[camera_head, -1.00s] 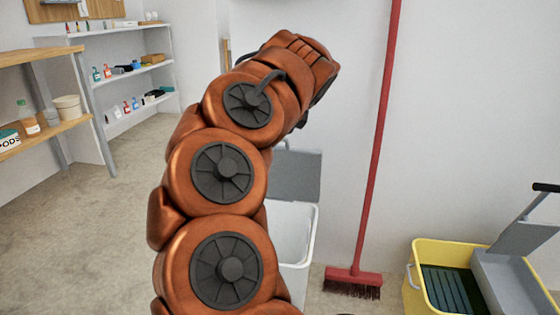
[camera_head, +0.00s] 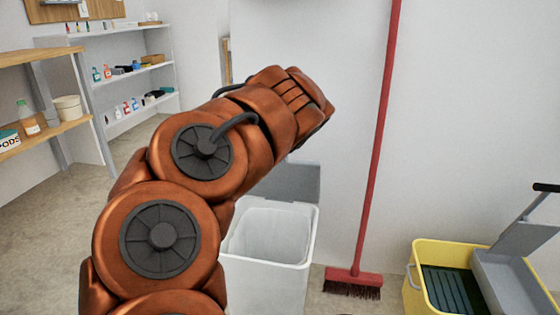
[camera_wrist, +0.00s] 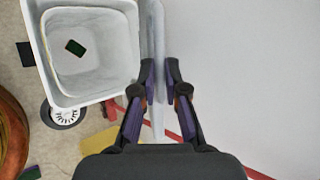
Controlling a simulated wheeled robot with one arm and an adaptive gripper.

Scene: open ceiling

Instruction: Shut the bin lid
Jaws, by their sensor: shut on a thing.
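The white bin (camera_head: 265,235) stands open against the wall, partly behind my arm. Its grey lid (camera_head: 295,183) is raised upright at the bin's back edge. In the wrist view, the bin (camera_wrist: 48,75) is at the upper left, and the lid (camera_wrist: 158,28) shows edge-on as a thin pale strip beside it. My gripper (camera_wrist: 160,75) has one finger on each side of this strip and is shut on the lid. A small dark green item (camera_wrist: 75,47) lies inside the bin. The fingers are hidden in the head view.
A red broom (camera_head: 353,278) leans on the wall to the right of the bin. Further right is a yellow mop bucket (camera_head: 415,290) with a grey wringer. Shelves (camera_head: 130,75) with bottles stand at the left. Bare floor lies between the shelves and the bin.

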